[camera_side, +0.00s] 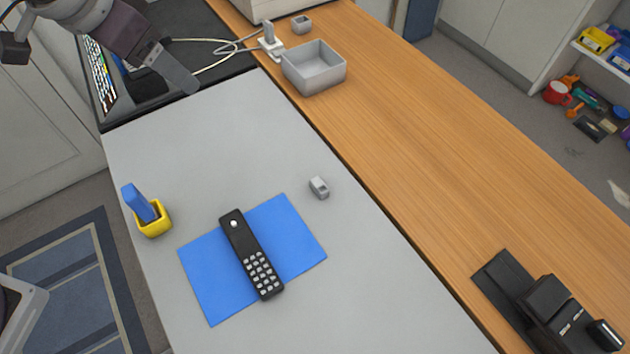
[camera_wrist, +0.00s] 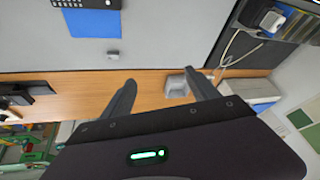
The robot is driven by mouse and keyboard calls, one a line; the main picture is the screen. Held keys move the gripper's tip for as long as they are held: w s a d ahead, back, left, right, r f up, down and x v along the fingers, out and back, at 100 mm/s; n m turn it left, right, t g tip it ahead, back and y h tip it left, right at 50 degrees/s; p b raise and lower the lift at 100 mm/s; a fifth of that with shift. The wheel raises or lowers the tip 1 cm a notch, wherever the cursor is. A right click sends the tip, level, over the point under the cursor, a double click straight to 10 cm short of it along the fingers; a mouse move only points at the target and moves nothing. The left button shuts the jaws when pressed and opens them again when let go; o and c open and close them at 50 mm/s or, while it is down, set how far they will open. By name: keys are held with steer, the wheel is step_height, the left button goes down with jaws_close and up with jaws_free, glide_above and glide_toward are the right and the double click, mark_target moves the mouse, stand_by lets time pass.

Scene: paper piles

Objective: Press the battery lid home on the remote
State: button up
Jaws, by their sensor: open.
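A black remote (camera_side: 250,255) with pale keys and one round white button lies face up on a blue sheet (camera_side: 300,240) on the grey table top. In the wrist view, part of the remote (camera_wrist: 88,3) shows at the top edge, on the blue sheet (camera_wrist: 95,24). I cannot make out a battery lid in either view. My gripper (camera_wrist: 160,80) is open and empty in the wrist view, its two fingers spread. In the side view, my gripper (camera_side: 178,77) is at the upper left, well away from the remote.
A small grey piece (camera_side: 319,188) lies right of the sheet. A yellow holder (camera_side: 154,222) with a blue item stands left. A grey open box (camera_side: 314,72), white plug and cables are at the back. A black device (camera_side: 545,305) sits on the wood strip (camera_side: 420,150).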

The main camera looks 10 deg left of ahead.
steer(key=w+d+f+m+h, duration=0.15)
steer(key=w+d+f, duration=0.35)
steer(key=d+f, duration=0.7)
steer(key=m+g, duration=0.2)
steer(key=m, duration=0.1)
glide_above(319, 185)
steer(key=s+a, duration=0.2)
steer(key=shift+n+h, duration=0.25)
steer(key=shift+h, duration=0.1)
step_height(319, 185, down, 14)
steer(key=shift+s+f, duration=0.1)
steer(key=shift+f, duration=0.1)
steer(key=x, duration=0.6)
steer(key=shift+w+f, duration=0.15)
steer(key=shift+w, duration=0.1)
steer(key=c, duration=1.4)
step_height(319, 185, up, 10)
steer(key=s+a+m+g, duration=0.6)
steer(key=s+a+m, duration=0.6)
steer(key=a+m, duration=0.3)
steer(key=m, duration=0.3)
steer(key=shift+s, duration=0.3)
